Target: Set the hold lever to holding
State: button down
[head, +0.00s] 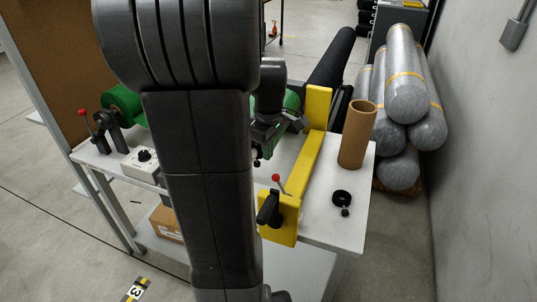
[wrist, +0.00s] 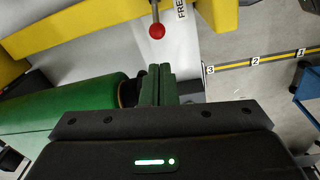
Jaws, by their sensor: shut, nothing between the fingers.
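A lever with a red ball knob (wrist: 157,30) stands just beyond my fingertips in the wrist view, beside a white label reading "FRE", the rest cut off. In the head view, a red-knobbed lever (head: 277,178) beside the yellow frame (head: 306,158) looks like the same one. My gripper (wrist: 160,70) is shut and empty, its fingertips pointing toward the knob with a small gap in the picture. In the head view my gripper (head: 258,158) is partly hidden behind my arm, above the bench and up-left of the knob. The label's other wording is not visible.
A green roll (wrist: 60,108) lies close to the left of my fingers. On the white bench (head: 330,225) stand a cardboard tube (head: 357,134) and a black round part (head: 342,198). Another red-knobbed lever (head: 83,114) and a control box (head: 142,163) are at left. Wrapped rolls (head: 407,90) lie by the wall.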

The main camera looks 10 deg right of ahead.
notch_tip(320, 180, down, 8)
jog(key=shift+w, duration=0.3)
jog(key=shift+d, duration=0.1)
dwell(0.3)
